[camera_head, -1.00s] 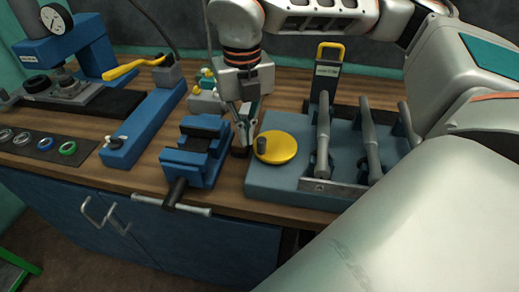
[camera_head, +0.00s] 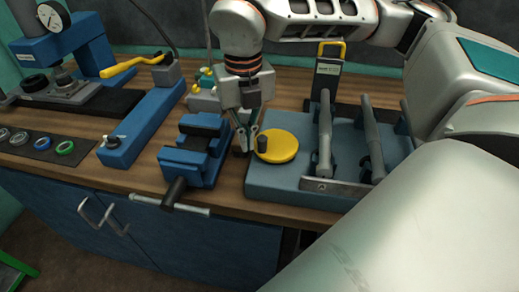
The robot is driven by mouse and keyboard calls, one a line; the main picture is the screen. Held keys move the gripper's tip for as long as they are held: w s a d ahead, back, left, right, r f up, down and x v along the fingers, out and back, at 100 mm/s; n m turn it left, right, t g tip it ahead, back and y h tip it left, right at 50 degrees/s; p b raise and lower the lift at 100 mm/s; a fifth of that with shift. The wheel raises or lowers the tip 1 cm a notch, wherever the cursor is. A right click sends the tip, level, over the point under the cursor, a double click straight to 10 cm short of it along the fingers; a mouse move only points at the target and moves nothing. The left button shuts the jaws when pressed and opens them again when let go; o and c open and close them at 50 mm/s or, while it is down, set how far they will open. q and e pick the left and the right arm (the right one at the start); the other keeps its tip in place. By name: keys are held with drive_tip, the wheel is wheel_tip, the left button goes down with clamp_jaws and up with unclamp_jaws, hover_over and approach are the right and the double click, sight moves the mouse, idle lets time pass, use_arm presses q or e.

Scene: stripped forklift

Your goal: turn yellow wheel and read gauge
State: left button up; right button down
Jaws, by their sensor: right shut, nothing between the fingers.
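The yellow wheel (camera_head: 281,146) is a flat disc lying on the left part of the blue-grey lever panel (camera_head: 262,184). A dark upright knob (camera_head: 262,144) stands near its left edge. My right gripper (camera_head: 243,150) points down just left of the wheel, close to the knob; its fingers are shut with nothing between them. I cannot tell whether the fingertips touch the wheel or knob. A round white-faced dial gauge (camera_head: 50,16) sits on a blue stand at the far left; its reading is too small to make out. My left gripper is not in view.
A blue vise (camera_head: 196,150) stands just left of the gripper. Grey levers (camera_head: 325,140) rise right of the wheel. A blue press with a yellow handle (camera_head: 130,66) and a mat with rings (camera_head: 40,148) lie left. My right arm hides the right side.

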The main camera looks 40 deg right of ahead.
sight(269, 152)
drive_tip(key=shift+s+d, duration=0.6)
drive_tip(key=shift+s, duration=0.2)
drive_tip(key=shift+s+d, duration=0.15)
drive_tip(key=shift+s, duration=0.05)
drive_tip(key=shift+s+d+f, duration=0.1)
drive_tip(key=shift+s+d, duration=0.15)
drive_tip(key=shift+d, duration=0.35)
drive_tip(key=shift+s+p, duration=0.15)
drive_tip(key=shift+p, duration=0.15)
drive_tip(key=shift+s+d, duration=0.15)
drive_tip(key=shift+s, duration=0.15)
drive_tip(key=shift+s+d, duration=0.1)
drive_tip(key=shift+s, duration=0.1)
